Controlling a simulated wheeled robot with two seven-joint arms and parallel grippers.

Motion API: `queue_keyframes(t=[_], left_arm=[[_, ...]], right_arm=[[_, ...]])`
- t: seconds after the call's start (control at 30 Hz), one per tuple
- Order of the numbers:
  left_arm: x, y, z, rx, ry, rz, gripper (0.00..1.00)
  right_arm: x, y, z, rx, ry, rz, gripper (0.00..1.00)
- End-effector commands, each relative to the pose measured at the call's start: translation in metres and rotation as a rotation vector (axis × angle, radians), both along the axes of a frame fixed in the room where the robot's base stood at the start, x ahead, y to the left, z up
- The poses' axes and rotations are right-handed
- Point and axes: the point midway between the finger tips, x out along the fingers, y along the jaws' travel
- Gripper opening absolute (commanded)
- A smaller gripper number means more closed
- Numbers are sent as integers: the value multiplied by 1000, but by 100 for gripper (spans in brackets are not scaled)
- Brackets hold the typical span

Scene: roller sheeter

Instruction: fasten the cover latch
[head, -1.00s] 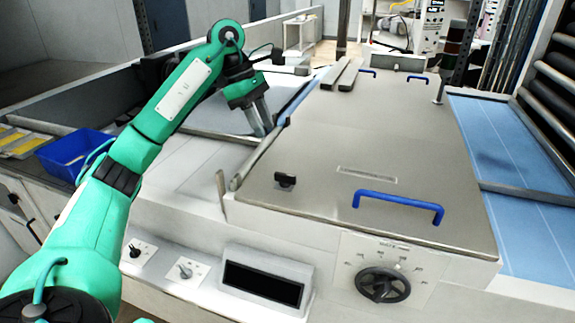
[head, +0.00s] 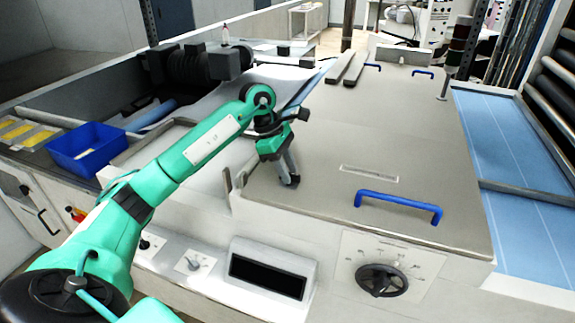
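The large grey metal cover (head: 410,135) lies flat and down over the machine, with a blue front handle (head: 398,205). The cover latch, a small black turn-knob near the cover's front left corner, is now mostly hidden by my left gripper (head: 290,181). The gripper points down at the latch's spot, with its fingertips at or just above it. I cannot tell whether it touches the latch or whether the fingers are shut on it. How the latch is turned cannot be seen. My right gripper is not in view.
A black handwheel (head: 381,280) and a dark display panel (head: 268,276) are on the machine's front. A blue bin (head: 88,150) stands at the left. Two grey bars (head: 342,68) lie at the cover's far left edge. The cover's right part is clear.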

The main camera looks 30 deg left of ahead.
Motion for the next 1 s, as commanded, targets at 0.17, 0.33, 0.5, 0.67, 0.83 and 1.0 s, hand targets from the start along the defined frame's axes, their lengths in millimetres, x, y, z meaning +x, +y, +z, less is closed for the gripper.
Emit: queue_keyframes(t=[0.17, 0.33, 0.5, 0.67, 0.83, 1.0], left_arm=[[0, -1, -2, 0, -1, 0, 34], [0, -1, -2, 0, -1, 0, 24], [0, 0, -1, 0, -1, 0, 0], [0, 0, -2, 0, -1, 4, 0], [0, 0, -3, 2, -2, 37, 0], [-1, 0, -4, 2, -4, 119, 0]], right_arm=[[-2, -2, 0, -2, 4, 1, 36], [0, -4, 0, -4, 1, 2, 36], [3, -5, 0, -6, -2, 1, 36], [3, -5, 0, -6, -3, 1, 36], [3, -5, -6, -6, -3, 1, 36], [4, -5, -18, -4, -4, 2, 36]])
